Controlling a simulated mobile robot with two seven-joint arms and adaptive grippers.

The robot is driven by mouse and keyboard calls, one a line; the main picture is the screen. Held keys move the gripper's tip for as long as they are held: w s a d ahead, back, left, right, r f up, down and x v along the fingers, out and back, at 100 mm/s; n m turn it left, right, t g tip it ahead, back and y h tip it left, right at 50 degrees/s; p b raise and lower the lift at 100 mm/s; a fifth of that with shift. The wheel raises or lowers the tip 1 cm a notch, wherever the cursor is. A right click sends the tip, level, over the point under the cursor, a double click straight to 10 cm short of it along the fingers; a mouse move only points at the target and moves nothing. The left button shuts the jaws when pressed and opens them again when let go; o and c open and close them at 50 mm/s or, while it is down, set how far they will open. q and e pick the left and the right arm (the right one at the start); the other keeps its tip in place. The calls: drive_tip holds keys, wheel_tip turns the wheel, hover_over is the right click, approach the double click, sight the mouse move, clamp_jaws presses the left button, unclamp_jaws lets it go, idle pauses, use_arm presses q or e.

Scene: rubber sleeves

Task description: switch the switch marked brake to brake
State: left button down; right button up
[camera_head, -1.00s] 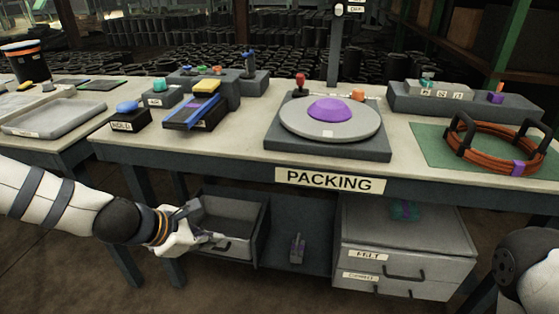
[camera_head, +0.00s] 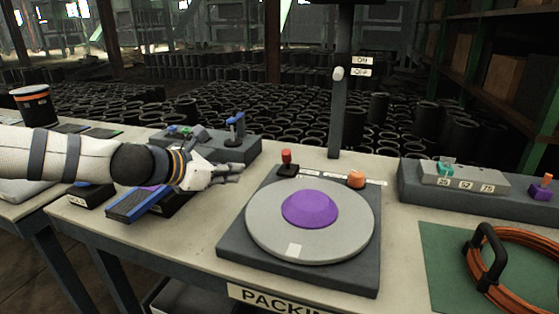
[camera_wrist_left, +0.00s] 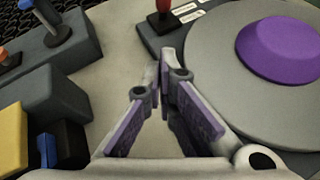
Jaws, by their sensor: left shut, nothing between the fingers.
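A small switch with a red handle (camera_head: 287,157) stands upright on a black base at the back left corner of the turntable (camera_head: 262,237). A white label strip (camera_head: 325,177) runs beside it; its words are too small to read. The switch also shows at the top of the left wrist view (camera_wrist_left: 165,8), its handle top cut off. My left gripper (camera_head: 238,172) is shut and empty above the table, left of the red-handled switch and apart from it. In the left wrist view its fingertips (camera_wrist_left: 166,62) point toward the switch base. My right gripper is out of view.
A blue-handled lever (camera_head: 235,128) stands on a grey box behind my left gripper. An orange knob (camera_head: 356,179) sits behind the turntable's purple dome (camera_head: 310,209). A post (camera_head: 338,110) with on and off labels rises behind. An orange coil (camera_head: 520,265) lies at the right.

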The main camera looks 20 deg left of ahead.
sight(287, 162)
use_arm(q)
drive_tip(key=b+x, duration=0.1)
drive_tip(key=x, duration=0.4)
drive_tip(key=b+x, duration=0.2)
drive_tip(key=x, duration=0.3)
drive_tip(key=shift+f, duration=0.55)
drive_tip(key=shift+w+d+r, duration=0.3)
drive_tip(key=shift+w+r, duration=0.2)
drive_tip(key=shift+w, duration=0.05)
drive_tip(key=shift+w+d+r, duration=0.35)
drive_tip(key=shift+w+r, duration=0.1)
drive_tip(key=shift+w, duration=0.05)
drive_tip(key=shift+w+d+r, duration=0.2)
drive_tip(key=shift+w+d, duration=0.1)
drive_tip(key=shift+w, duration=0.2)
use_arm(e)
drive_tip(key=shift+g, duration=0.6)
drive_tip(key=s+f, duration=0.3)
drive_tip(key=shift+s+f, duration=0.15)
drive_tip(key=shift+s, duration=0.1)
use_arm(q)
drive_tip(key=shift+w, duration=0.1)
